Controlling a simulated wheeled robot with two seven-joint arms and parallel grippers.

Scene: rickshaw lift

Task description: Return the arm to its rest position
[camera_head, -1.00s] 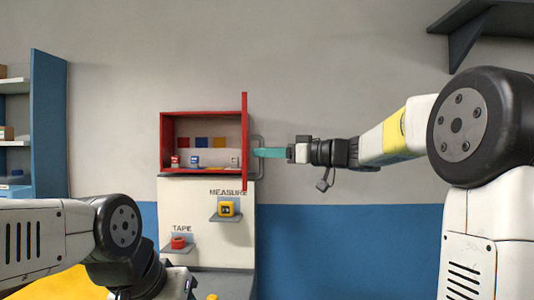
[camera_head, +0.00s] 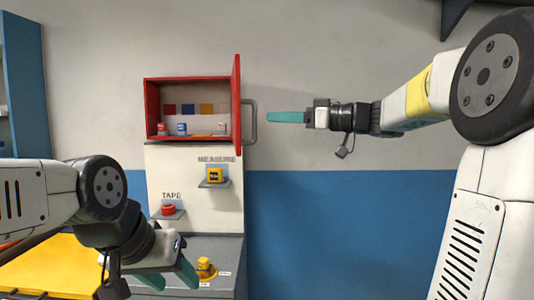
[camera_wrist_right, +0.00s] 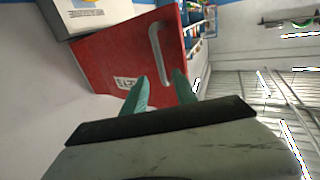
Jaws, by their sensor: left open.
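A red wall cabinet (camera_head: 149,110) stands with its door (camera_head: 236,100) swung open, seen nearly edge-on. A grey handle (camera_head: 250,122) is on the door's right side. My right gripper (camera_head: 268,117) points left, just right of the handle and apart from it. In the right wrist view, its teal fingers (camera_wrist_right: 160,76) are spread with nothing between them. The red door (camera_wrist_right: 110,55) and its handle (camera_wrist_right: 157,48) lie beyond them. My left gripper (camera_head: 175,284) is at the bottom left, open and empty, pointing down in front of the grey counter.
Small containers (camera_head: 182,128) stand inside the cabinet. A yellow tape measure (camera_head: 215,175) and a red tape roll (camera_head: 168,210) sit on small shelves below. A yellow object (camera_head: 204,264) sits on the grey counter (camera_head: 222,252). The wall area below my right arm is clear.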

